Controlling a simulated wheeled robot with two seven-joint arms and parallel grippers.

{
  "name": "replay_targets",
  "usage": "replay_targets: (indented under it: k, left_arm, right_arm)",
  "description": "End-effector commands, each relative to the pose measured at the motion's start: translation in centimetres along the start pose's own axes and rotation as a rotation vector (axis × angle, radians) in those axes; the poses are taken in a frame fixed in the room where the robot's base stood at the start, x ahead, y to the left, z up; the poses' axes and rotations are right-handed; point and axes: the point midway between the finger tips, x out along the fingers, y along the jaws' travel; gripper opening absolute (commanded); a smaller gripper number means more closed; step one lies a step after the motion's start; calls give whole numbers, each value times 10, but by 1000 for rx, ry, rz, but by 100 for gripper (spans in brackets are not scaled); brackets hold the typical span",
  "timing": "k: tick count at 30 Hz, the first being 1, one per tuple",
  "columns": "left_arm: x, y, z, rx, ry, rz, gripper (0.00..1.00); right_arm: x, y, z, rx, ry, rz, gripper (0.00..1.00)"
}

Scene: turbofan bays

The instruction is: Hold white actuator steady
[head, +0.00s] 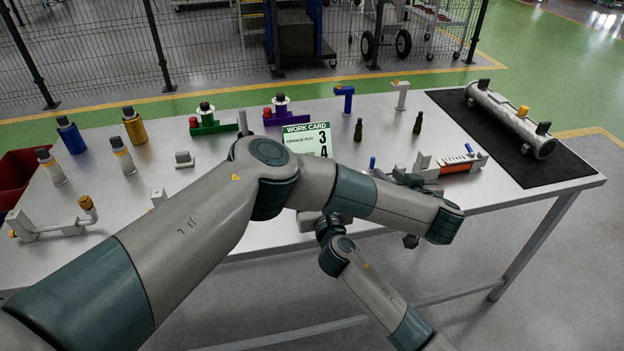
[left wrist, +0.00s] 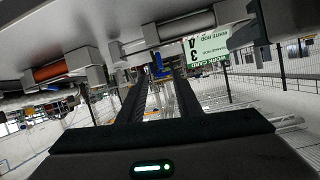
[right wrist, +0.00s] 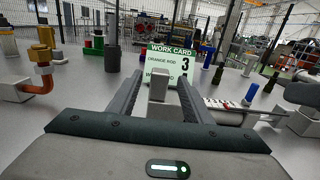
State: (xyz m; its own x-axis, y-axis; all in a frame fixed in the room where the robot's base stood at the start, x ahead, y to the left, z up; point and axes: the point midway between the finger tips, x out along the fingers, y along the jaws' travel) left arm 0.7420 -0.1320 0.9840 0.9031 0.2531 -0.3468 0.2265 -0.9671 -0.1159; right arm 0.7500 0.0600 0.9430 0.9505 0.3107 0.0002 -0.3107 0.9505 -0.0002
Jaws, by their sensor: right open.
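The white actuator shows in part in the right wrist view as a pale ribbed body (right wrist: 232,109), with a blue lever (right wrist: 250,93) behind it. In the head view my left arm covers most of that spot, and a blue lever (head: 372,163) stands out above it. My left gripper (left wrist: 162,74) is at table height by grey blocks. Its fingers are part-way apart, and I cannot tell whether the tips grip anything. My right gripper (right wrist: 160,76) is open, with a grey block (right wrist: 159,86) ahead between its fingers.
An orange actuator (head: 455,164) lies to the right. The work card (head: 308,138) stands behind my left arm. A grey tube (head: 508,118) rests on a black mat (head: 560,165). Bottles (head: 135,127), a bent pipe (head: 55,229) and a red bin (head: 18,172) are at left.

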Motion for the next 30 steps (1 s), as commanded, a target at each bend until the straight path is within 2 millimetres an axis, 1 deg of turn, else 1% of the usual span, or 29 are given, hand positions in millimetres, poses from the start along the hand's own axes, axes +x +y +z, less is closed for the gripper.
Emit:
replay_targets:
  k: [3,6,14,15,17,18,20,21,22,23,24,26,27,30]
  left_arm:
    - [0,0,0,0,0,0,31]
    - [0,0,0,0,0,0,31]
    - [0,0,0,0,0,0,31]
    - [0,0,0,0,0,0,31]
    - [0,0,0,0,0,0,31]
    - [0,0,0,0,0,0,31]
    - [0,0,0,0,0,0,31]
    - [0,0,0,0,0,0,31]
    - [0,0,0,0,0,0,31]
    - [0,0,0,0,0,0,29]
    - [0,0,0,0,0,0,19]
    - [0,1,1,0,-4,2,5]
    - [0,1,2,0,-9,5,0]
    - [1,5,7,-1,-36,20,0]
  right_arm:
    - [8,1,0,0,1,1,45]
    - [10,1,0,0,1,1,45]
    - [11,0,0,0,1,1,45]
    - [11,0,0,0,1,1,41]
    - [11,0,0,0,1,1,26]
    - [11,0,0,0,1,1,17]
    - [11,0,0,0,1,1,2]
    - [11,0,0,0,1,1,0]
    - [11,0,0,0,1,1,0]
    - [11,0,0,0,1,1,0]
    - [11,0,0,0,1,1,0]
    - [11,0,0,0,1,1,0]
    - [11,0,0,0,1,1,0]
    - [11,0,-1,0,1,1,0]
